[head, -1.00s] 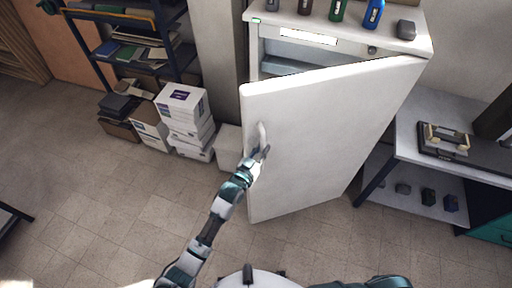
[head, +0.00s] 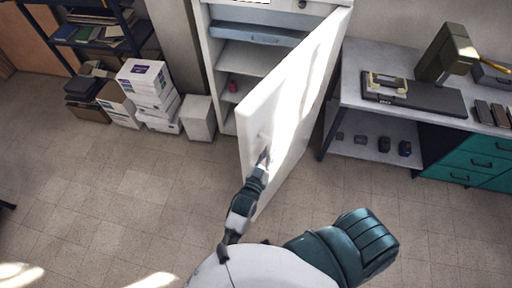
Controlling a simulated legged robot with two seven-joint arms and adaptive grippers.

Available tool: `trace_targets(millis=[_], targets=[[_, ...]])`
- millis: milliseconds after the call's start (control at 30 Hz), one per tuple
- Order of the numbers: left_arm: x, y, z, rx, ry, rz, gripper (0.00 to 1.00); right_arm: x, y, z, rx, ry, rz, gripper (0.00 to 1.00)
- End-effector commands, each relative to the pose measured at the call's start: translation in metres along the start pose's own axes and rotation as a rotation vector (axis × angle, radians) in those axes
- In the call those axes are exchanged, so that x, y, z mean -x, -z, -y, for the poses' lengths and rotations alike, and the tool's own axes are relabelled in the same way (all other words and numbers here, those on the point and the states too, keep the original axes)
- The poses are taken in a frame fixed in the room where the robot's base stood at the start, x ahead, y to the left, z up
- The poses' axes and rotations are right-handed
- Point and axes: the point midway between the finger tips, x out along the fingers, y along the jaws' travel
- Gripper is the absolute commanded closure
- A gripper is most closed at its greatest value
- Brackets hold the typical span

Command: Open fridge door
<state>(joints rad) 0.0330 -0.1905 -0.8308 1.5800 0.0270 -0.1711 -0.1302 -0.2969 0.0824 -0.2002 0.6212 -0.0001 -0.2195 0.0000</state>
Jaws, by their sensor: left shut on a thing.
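The white fridge (head: 207,62) stands at the top middle of the head view, with its shelves showing. Its white door (head: 292,95) is hinged on the right and stands wide open, swung out toward me. The door handle (head: 263,138) is on the door's near edge side and is mostly hidden. My left gripper (head: 265,158) is at the handle and shut on it. A small red item (head: 233,87) sits on a shelf inside. My right gripper is not in view.
White boxes (head: 146,85) and a pale carton (head: 199,117) stand on the floor left of the fridge. A workbench (head: 351,88) with teal drawers (head: 470,155) stands at the right. Tiled floor is clear in front.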

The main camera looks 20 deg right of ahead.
Motion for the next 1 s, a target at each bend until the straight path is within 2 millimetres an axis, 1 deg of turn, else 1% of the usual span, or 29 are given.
trace_targets(millis=[33, 100, 200, 567, 600, 667, 700, 1000], targets=[[-0.0006, 0.0025, -0.0056, 0.003, -0.002, -0.004, 1.00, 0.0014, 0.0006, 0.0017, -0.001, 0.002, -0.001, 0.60], [-0.0011, 0.0023, -0.0104, 0.002, -0.003, -0.004, 1.00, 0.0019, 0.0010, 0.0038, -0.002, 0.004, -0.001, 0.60], [-0.0014, 0.0021, -0.0138, 0.000, -0.004, -0.004, 1.00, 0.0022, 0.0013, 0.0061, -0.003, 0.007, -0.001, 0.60], [-0.0019, 0.0018, -0.0148, 0.000, -0.004, -0.004, 1.00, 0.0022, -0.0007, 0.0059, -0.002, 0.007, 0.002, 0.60], [-0.0020, 0.0017, -0.0148, 0.000, -0.004, -0.004, 0.73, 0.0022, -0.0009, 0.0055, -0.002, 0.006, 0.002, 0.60], [-0.0021, 0.0013, -0.0149, 0.000, -0.004, -0.003, 0.58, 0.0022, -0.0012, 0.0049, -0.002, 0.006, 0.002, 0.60], [-0.0021, 0.0010, -0.0149, 0.000, -0.004, -0.002, 0.57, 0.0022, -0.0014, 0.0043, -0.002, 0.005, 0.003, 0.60], [0.0003, -0.0005, -0.0148, 0.000, -0.004, 0.001, 0.57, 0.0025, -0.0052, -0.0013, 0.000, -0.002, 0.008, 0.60]])
